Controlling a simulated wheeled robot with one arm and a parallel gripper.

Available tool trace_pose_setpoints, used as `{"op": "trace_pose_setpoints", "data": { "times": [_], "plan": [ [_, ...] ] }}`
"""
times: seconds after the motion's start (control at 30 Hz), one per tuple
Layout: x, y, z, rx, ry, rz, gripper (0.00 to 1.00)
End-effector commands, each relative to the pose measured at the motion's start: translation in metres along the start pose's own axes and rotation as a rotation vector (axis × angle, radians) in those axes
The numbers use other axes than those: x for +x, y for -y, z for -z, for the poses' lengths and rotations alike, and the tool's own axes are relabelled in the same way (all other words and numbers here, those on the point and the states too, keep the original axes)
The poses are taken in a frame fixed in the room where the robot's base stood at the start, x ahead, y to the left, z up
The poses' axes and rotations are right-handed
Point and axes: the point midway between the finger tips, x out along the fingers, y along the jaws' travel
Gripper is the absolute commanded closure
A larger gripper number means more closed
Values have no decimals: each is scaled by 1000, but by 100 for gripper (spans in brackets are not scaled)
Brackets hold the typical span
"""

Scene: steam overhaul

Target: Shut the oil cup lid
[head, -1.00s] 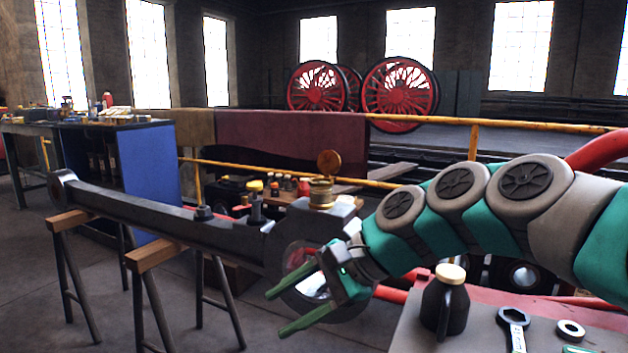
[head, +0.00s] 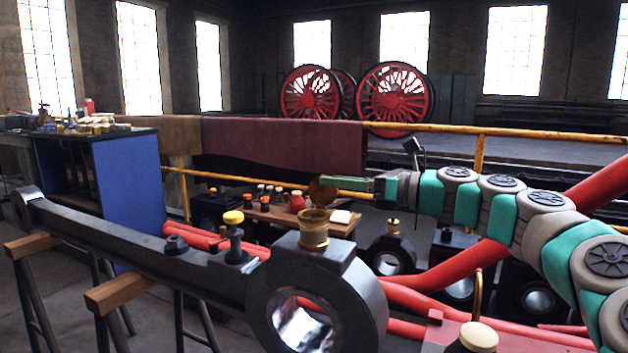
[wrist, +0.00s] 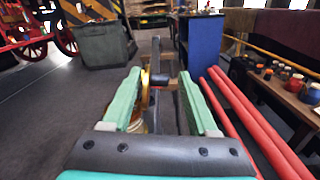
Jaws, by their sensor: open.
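The brass oil cup (head: 314,230) stands on top of the big end of the dark connecting rod (head: 150,232). Its round lid (head: 320,194) is open, standing up above the cup's rim. My gripper (head: 330,183) reaches in from the right at the height of the lid, level and pointing left. In the wrist view my gripper (wrist: 160,74) is open, and the lid (wrist: 146,78) shows nearly edge-on between the fingers, closer to the left one. The cup (wrist: 140,126) is partly hidden behind the left finger. I cannot tell whether a finger touches the lid.
A yellow-capped fitting (head: 234,222) stands on the rod left of the cup. A wooden bench (head: 285,217) with small jars lies behind it. Red pipes (head: 455,272) run below my arm. A yellow rail (head: 540,132) crosses behind. A cream-topped can (head: 478,336) is at the front.

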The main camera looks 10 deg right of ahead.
Motion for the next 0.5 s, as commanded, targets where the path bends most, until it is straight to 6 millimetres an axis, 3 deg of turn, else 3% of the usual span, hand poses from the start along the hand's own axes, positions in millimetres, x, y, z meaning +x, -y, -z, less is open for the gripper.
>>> {"op": "trace_pose_setpoints", "data": {
  "times": [0.2, 0.5],
  "plan": [
    [37, -1, 1, -1, -1, -3, 41],
    [54, 0, -1, -1, 1, 1, 41]
  ]
}}
